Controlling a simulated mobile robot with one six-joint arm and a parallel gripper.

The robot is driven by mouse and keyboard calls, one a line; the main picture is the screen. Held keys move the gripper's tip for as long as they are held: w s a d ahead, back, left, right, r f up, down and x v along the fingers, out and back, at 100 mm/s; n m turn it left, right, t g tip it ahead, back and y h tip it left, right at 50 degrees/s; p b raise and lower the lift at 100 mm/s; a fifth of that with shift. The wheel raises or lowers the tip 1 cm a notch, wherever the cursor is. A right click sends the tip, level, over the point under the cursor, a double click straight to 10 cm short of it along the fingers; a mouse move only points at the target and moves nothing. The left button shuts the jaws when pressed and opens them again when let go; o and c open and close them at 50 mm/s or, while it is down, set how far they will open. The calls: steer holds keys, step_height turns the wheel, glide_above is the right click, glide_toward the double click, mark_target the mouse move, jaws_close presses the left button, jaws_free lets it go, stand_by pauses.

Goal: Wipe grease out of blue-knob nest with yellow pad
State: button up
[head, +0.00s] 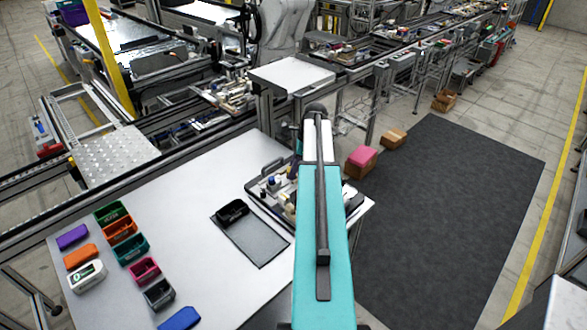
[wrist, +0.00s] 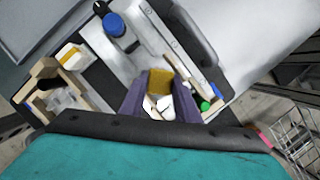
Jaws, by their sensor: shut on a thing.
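In the wrist view my gripper (wrist: 160,92) is shut on a yellow pad (wrist: 160,78), held between its two purple-grey fingers over the pallet fixture. The blue knob (wrist: 114,25) stands on a light grey plate up and left of the pad. The blue-knob nest (wrist: 125,55) seems to be in this plate; I cannot make out grease in it. Whether the pad touches the plate cannot be told. In the head view the pallet fixture (head: 257,190) sits at the table's right end, partly hidden by my arm, which also hides my gripper.
A fixture with a yellow-and-white part (wrist: 70,55) stands left of the pad, and a green cap (wrist: 204,106) lies right. In the head view, a grey mat (head: 255,240) with a black holder (head: 232,211) and several coloured bins (head: 132,248) occupy the white table. Its middle is clear.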

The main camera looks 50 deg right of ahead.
steer(key=shift+w+a+p, duration=0.15)
steer(key=shift+a+p, duration=0.25)
steer(key=shift+a, duration=1.2)
steer(key=shift+r, duration=0.1)
step_height(320, 180, up, 6)
steer(key=p, duration=0.4)
steer(key=shift+r, duration=0.15)
steer(key=shift+r+p, duration=0.3)
steer(key=shift+r, duration=1.05)
